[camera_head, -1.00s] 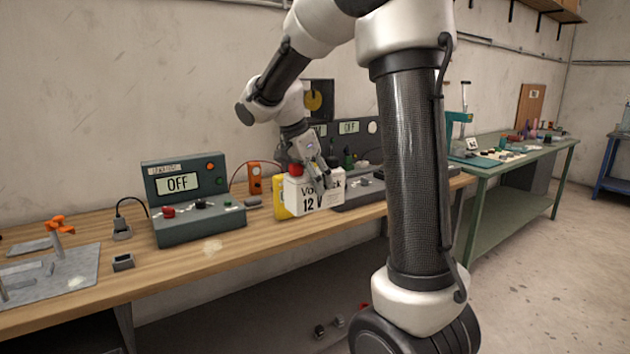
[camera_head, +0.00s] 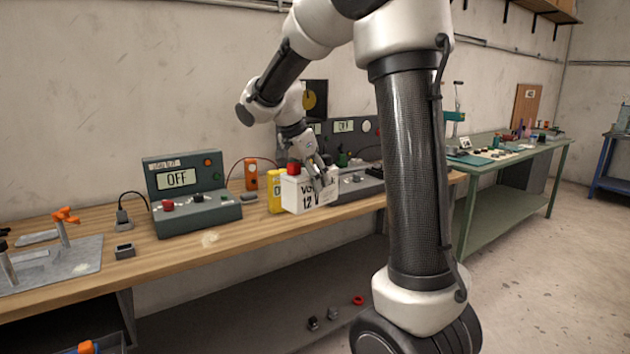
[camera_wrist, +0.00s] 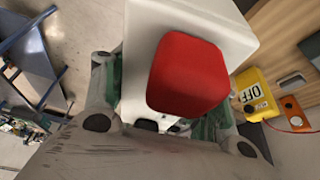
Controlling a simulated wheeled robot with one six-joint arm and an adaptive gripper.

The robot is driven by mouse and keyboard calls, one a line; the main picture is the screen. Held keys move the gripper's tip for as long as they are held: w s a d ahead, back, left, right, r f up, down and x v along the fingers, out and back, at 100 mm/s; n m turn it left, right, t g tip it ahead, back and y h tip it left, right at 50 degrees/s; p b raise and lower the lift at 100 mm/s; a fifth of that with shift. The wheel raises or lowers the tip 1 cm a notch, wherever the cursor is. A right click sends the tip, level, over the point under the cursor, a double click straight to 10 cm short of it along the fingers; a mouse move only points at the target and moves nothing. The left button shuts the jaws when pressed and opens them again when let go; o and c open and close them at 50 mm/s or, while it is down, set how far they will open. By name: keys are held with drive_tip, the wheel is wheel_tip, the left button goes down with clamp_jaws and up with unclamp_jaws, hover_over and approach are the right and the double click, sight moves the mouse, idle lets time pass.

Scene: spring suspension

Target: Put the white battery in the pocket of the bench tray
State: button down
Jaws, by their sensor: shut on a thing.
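The white battery (camera_head: 300,195), a box marked "12 V" with a red cap on top, is at the front edge of the wooden bench in the head view. My gripper (camera_head: 313,168) is above it and shut on it. In the wrist view the red cap (camera_wrist: 188,75) fills the middle, with the battery's white top (camera_wrist: 150,22) around it. The gripper's fingers (camera_wrist: 160,118) lie on either side of the battery. I cannot tell whether the battery's underside touches the bench. I cannot make out the bench tray's pocket for sure.
A yellow meter (camera_head: 275,191) stands just left of the battery. A grey device reading OFF (camera_head: 190,206) is farther left, with a metal plate (camera_head: 75,262) beyond it. A dark panel device (camera_head: 352,182) is right of the battery. A green table (camera_head: 500,170) stands at right.

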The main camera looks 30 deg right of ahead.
drive_tip(key=w+a+f+n+t+y, duration=0.3)
drive_tip(key=w+a+f+n, duration=0.35)
drive_tip(key=w+n, duration=0.35)
drive_tip(key=s+a+f+n, duration=0.1)
drive_tip(key=a+f+n, duration=0.1)
drive_tip(key=f, duration=0.5)
drive_tip(key=s+a+f+n+y, duration=0.1)
drive_tip(key=s+a+f+n, duration=0.1)
drive_tip(key=f, duration=0.5)
drive_tip(key=shift+a+f+n, duration=0.25)
drive_tip(key=shift+a+n, duration=0.55)
